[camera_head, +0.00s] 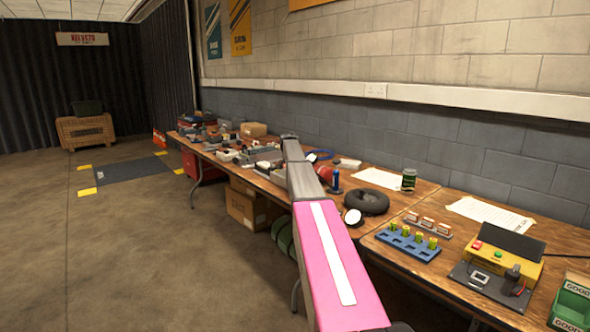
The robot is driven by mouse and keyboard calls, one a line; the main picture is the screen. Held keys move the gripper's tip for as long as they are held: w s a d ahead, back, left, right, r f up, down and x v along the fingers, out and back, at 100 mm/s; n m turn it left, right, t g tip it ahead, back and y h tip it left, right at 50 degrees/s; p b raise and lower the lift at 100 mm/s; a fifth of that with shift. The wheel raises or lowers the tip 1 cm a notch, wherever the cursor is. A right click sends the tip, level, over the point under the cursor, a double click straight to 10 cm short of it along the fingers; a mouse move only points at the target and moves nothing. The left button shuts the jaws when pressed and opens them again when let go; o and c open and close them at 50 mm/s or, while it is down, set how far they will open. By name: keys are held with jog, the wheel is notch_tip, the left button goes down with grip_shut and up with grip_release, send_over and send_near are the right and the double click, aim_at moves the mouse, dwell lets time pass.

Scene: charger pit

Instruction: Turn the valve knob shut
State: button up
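I cannot make out a valve knob for certain among the small items on the long wooden workbench (385,228). My arm, pink with a white stripe and then grey, reaches from the bottom of the picture out over the bench. Its far end, where my gripper (289,137) is, looks small and dark in front of the cluttered part of the bench. The fingers cannot be made out, and the arm hides what lies directly behind it.
Right of my arm are a black ring (367,202), a blue upright tool (335,182), a dark can (409,180), a blue tray (407,242) with yellow-green pieces and a yellow device (505,257). Cardboard boxes (246,207) stand under the bench. The floor (130,250) at left is clear.

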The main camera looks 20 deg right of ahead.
dwell(0.3)
jog(key=o, duration=0.9)
jog(key=v, duration=1)
jog(key=shift+a+r, duration=0.1)
jog(key=shift+r, duration=0.25)
